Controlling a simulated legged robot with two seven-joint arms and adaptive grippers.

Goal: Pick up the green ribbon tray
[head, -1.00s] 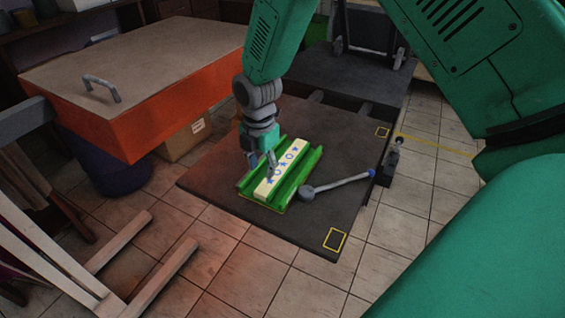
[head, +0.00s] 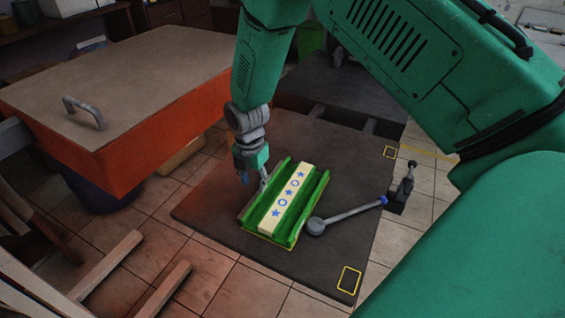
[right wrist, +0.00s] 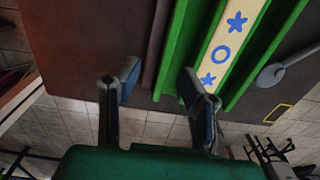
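The green ribbon tray (head: 313,200) lies on a dark platform, a long channel with raised rails. A cream strip (head: 286,203) with blue stars and rings lies along its middle. My right gripper (head: 253,179) is at the tray's left long side, pointing down. In the right wrist view its two fingers (right wrist: 161,92) are wide apart. One finger is over the dark platform and the other overlaps the tray's green edge (right wrist: 190,40), with the tray's dark-looking side between them. Contact cannot be told. My left gripper is not in view.
The dark platform (head: 215,215) has yellow-marked corners. A grey lever with a blue tip (head: 350,213) lies close to the tray's right side. An orange box-like table (head: 130,135) with a metal handle stands at left. Pale wooden bars (head: 105,265) are at lower left.

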